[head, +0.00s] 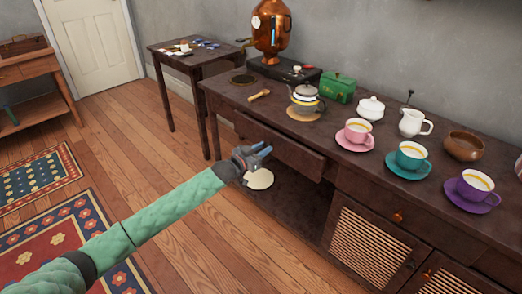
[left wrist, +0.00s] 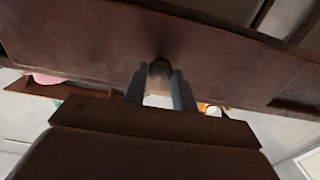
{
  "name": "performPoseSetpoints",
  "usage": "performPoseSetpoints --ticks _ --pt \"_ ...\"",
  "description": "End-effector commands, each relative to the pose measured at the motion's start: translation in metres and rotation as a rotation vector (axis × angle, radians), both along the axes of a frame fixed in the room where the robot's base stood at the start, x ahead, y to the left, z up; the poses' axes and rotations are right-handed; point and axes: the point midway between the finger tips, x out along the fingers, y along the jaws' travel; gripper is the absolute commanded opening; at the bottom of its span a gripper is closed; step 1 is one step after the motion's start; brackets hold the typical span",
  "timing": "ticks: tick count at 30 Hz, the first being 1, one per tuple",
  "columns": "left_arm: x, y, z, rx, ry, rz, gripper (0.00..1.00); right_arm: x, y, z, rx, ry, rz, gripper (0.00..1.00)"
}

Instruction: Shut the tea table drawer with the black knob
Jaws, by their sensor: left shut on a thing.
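The dark brown tea table (head: 225,95) stands along the wall. Its drawer (head: 285,147) is pulled out from under the left part of the top. In the left wrist view the drawer front (left wrist: 85,45) spans the upper picture, with a dark round knob (left wrist: 160,68) on it. My left gripper (head: 262,151) is at the drawer front in the head view. In the left wrist view the left gripper's fingers (left wrist: 160,80) are closed on the knob, one on each side. In the head view the knob is hidden by the gripper. My right gripper is in neither view.
On the table top stand a teapot (head: 305,99), a green box (head: 338,87), a white creamer (head: 412,122), a brown bowl (head: 463,146) and several cups on saucers. A pale round thing (head: 260,180) lies below the gripper.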

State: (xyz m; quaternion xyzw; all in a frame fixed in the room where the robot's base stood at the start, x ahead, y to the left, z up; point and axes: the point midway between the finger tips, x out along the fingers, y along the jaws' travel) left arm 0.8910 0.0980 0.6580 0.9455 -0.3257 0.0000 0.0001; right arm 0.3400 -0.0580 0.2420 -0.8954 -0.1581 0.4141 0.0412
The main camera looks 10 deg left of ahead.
Motion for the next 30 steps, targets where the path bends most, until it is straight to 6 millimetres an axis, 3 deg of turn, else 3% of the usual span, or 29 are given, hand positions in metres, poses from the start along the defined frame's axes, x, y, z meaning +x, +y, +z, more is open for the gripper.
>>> performPoseSetpoints --ticks 7,16,17,20,30 --pt "0.025 -0.02 0.001 0.0 0.0 0.0 0.0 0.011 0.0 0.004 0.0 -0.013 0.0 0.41" --pt "0.028 -0.021 0.001 -0.001 -0.001 0.001 0.0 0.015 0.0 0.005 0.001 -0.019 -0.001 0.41" --pt "0.028 -0.021 0.001 -0.001 -0.001 0.001 0.31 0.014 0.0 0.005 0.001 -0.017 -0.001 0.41" --pt "0.028 -0.022 0.001 -0.001 -0.001 0.001 0.48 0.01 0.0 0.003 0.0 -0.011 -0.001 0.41" --pt "0.025 -0.019 0.0 0.0 0.0 0.0 0.48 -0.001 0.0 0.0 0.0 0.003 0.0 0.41"
